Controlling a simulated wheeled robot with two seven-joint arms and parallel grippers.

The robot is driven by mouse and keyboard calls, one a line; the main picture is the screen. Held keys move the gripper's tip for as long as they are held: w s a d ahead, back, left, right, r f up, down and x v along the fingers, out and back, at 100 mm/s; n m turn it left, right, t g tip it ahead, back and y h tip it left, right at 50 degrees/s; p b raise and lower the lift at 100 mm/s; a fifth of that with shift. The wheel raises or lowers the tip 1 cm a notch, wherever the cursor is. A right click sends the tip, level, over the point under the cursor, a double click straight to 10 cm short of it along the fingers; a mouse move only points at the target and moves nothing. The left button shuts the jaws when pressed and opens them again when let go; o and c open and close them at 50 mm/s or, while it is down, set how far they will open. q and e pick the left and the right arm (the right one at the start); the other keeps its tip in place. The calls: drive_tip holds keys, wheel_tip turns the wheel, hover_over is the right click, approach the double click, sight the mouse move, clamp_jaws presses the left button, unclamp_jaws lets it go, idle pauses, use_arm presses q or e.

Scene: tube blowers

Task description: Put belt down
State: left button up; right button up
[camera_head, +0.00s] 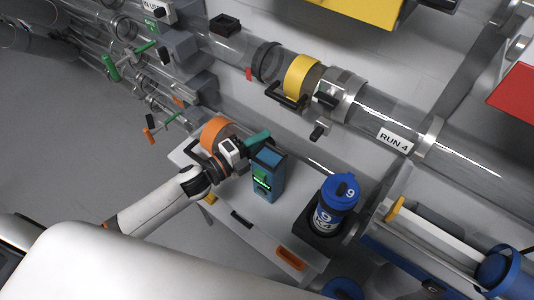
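My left gripper (238,149) is above the small white table, its arm reaching in from the lower left. A teal-green piece (258,138) shows right at the gripper's tip; I cannot tell whether it is held or only behind the fingers. No part can be named as a belt with certainty. An orange band (215,131) shows just behind the gripper and is partly hidden by it. A teal box (267,175) with green lights stands on the white table (283,215), just right of the gripper. My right gripper is not in view.
A blue-lidded canister marked 9 (337,203) stands in a dark holder at the table's right end. Clear tubes with a yellow collar (302,78) and a RUN 4 label (395,140) run behind the table. The table's front middle is mostly clear.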

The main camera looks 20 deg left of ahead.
use_arm(q)
drive_tip(key=shift+c, duration=0.2)
clamp_jaws()
